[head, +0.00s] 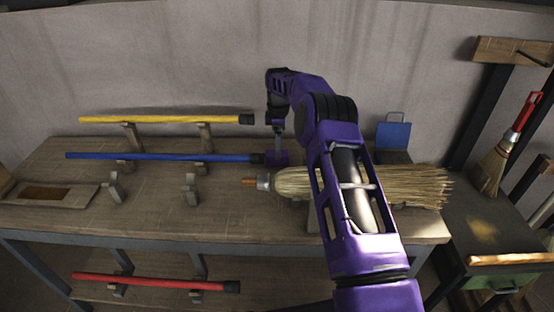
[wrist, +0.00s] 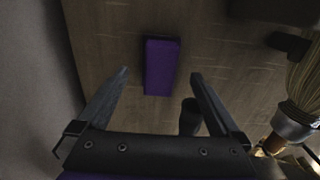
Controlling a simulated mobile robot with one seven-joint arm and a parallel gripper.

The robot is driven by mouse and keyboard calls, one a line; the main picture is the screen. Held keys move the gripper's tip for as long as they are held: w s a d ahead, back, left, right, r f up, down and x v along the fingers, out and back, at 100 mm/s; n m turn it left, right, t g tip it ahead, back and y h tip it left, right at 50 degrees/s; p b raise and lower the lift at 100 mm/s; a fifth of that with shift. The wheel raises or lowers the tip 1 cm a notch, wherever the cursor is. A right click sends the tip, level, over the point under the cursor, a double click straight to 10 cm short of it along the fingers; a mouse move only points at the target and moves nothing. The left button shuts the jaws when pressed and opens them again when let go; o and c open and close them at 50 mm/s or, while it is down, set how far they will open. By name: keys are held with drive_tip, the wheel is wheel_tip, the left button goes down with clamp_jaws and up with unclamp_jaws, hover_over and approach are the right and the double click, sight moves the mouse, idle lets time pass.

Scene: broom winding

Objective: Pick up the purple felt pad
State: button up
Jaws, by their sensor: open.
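The purple felt pad (wrist: 161,66) is a small rectangular block lying on the wooden bench top. In the wrist view it sits just beyond and between my fingertips. It also shows in the head view (head: 278,158), near the black end of the blue handle. My gripper (wrist: 160,76) is open and empty, its two fingers spread wider than the pad. In the head view my gripper (head: 279,140) points down above the pad, and the fingers are too small there to make out clearly.
A straw broom head (head: 400,186) lies just right of the pad, with its metal collar toward it. A blue handle (head: 160,156) and a yellow handle (head: 160,119) rest on wooden supports to the left. A grey wall (head: 180,60) rises behind the bench.

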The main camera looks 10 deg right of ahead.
wheel_tip(320, 180, down, 5)
drive_tip(key=shift+r, duration=0.1)
drive_tip(key=c, duration=1.3)
wheel_tip(320, 180, up, 18)
drive_tip(key=shift+p, duration=0.9)
drive_tip(key=o, duration=0.7)
drive_tip(key=c, duration=0.5)
